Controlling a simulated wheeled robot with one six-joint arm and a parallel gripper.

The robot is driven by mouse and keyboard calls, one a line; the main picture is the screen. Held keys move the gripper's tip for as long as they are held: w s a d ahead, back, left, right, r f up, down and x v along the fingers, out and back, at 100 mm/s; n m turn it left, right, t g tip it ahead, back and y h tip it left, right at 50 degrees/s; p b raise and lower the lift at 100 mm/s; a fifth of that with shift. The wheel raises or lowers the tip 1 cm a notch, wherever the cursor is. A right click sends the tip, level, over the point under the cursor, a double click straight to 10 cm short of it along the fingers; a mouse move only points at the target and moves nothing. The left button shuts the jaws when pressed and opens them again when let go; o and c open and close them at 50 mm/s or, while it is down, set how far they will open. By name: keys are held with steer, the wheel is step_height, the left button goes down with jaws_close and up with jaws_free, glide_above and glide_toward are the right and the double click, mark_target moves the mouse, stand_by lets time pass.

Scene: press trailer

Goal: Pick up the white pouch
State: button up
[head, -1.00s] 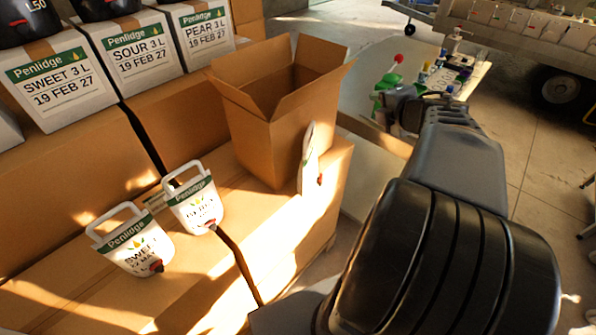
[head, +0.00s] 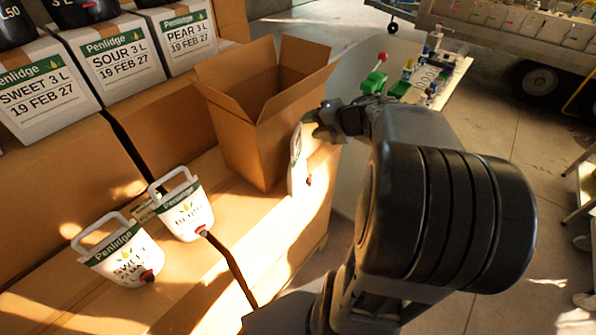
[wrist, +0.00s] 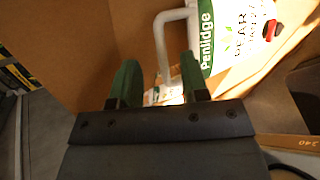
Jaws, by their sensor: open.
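A white pouch (head: 297,172) with a green Penlidge band, a looped handle and a red tap stands at the right side of the open carton. In the wrist view the same pouch (wrist: 232,38) reads PEAR, and its white handle (wrist: 160,45) lies between my fingers in the picture. My gripper (head: 318,126) is open at the pouch's top. In the wrist view its green fingers (wrist: 157,75) are apart; I cannot tell whether they touch the handle. Two more white pouches stand at left: one marked SWEET (head: 126,254) and another (head: 185,210).
The open carton (head: 250,140) stands directly left of my gripper, flaps spread. Labelled white boxes (head: 120,62) line the back left. A table (head: 462,72) with bottles and a red-topped item is behind. Concrete floor (head: 500,130) lies open at right.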

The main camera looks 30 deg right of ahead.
mark_target(299, 127)
steer(key=shift+x, duration=2.7)
steer(key=shift+s, duration=0.1)
steer(key=shift+c, duration=0.4)
jaws_close()
steer(key=shift+r, duration=0.1)
